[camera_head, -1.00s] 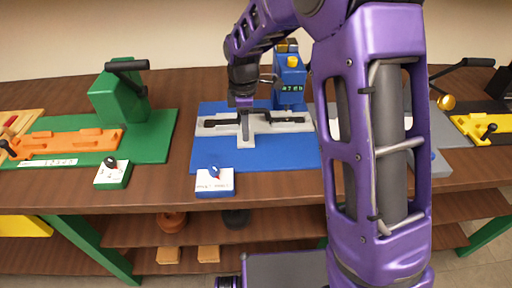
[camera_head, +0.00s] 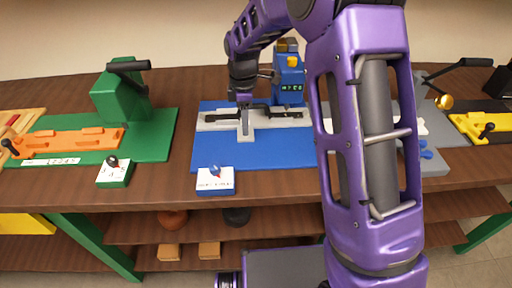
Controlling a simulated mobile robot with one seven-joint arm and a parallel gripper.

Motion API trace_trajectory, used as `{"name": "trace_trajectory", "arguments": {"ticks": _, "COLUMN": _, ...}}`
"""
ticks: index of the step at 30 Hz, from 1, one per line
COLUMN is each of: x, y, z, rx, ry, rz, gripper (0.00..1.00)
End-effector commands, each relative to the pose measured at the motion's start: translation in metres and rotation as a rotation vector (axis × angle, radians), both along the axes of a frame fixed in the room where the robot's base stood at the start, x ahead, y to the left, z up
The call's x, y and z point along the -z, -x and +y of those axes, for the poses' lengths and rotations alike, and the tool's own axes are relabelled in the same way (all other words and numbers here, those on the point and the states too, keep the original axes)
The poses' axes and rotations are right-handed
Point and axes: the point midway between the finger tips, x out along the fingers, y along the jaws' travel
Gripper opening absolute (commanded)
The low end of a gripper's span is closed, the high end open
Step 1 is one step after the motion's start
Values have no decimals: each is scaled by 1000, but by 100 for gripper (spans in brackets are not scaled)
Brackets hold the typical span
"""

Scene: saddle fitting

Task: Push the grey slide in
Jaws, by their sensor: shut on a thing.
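The grey slide (camera_head: 246,136) is a short light-grey bar on the blue base plate (camera_head: 275,156), its near end pointing towards me. Its far part meets a wide grey cross-piece (camera_head: 212,125) with black bars on it. My gripper (camera_head: 244,105) points down from above and is shut on the slide near its far end. The fingertips are small and partly merge with the dark parts, so the exact contact is hard to see. A blue block with a small display (camera_head: 290,86) stands behind the plate. My forearm hides the plate's right end.
A white-topped box with a knob (camera_head: 215,182) stands at the plate's front edge. A green station with an orange piece (camera_head: 80,140) is on the left, and a yellow and black one (camera_head: 480,128) on the right.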

Motion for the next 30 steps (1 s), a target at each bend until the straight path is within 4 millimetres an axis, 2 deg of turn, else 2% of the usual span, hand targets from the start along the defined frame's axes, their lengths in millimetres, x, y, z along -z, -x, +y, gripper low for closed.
{"name": "trace_trajectory", "arguments": {"ticks": 2, "x": -3, "y": -6, "z": 0, "rx": 3, "ry": -3, "rz": -19, "gripper": 10}}
{"name": "trace_trajectory", "arguments": {"ticks": 3, "x": -3, "y": -6, "z": 0, "rx": 3, "ry": -3, "rz": -19, "gripper": 49}}
{"name": "trace_trajectory", "arguments": {"ticks": 5, "x": -3, "y": -6, "z": 0, "rx": 3, "ry": -3, "rz": -19, "gripper": 59}}
{"name": "trace_trajectory", "arguments": {"ticks": 17, "x": -5, "y": -3, "z": 0, "rx": 1, "ry": -2, "rz": -10, "gripper": 60}}
{"name": "trace_trajectory", "arguments": {"ticks": 30, "x": -39, "y": -2, "z": 0, "rx": 1, "ry": -2, "rz": -9, "gripper": 60}}
